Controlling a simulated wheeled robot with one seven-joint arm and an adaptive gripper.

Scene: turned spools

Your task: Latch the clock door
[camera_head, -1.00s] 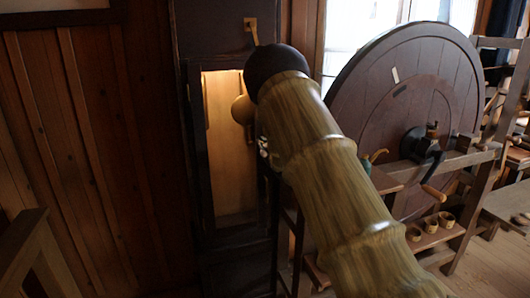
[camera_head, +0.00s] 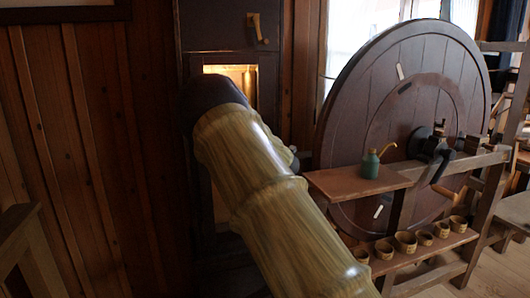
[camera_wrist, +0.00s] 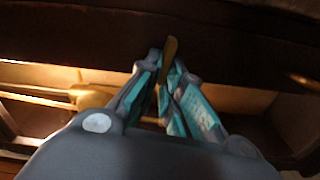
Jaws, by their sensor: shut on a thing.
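The tall dark clock case (camera_head: 213,35) stands against the wall in the head view. Its lit opening (camera_head: 235,71) shows above my arm, which covers most of it. A brass latch piece (camera_head: 257,28) sits on the case above the opening. In the wrist view my gripper (camera_wrist: 167,72) is shut on a slim brass piece (camera_wrist: 170,47), in front of a dark wooden board. I cannot tell which fitting of the clock this is. A brass round on a rod (camera_wrist: 92,97) shows in the lit interior at left. The head view hides my gripper and the door's edge.
A large wooden wheel (camera_head: 400,120) with a crank stands to the right. A green oil can (camera_head: 371,164) stands on a small shelf (camera_head: 345,184), and several small cups (camera_head: 406,241) stand on a lower board. A plank wall (camera_head: 90,150) is at left.

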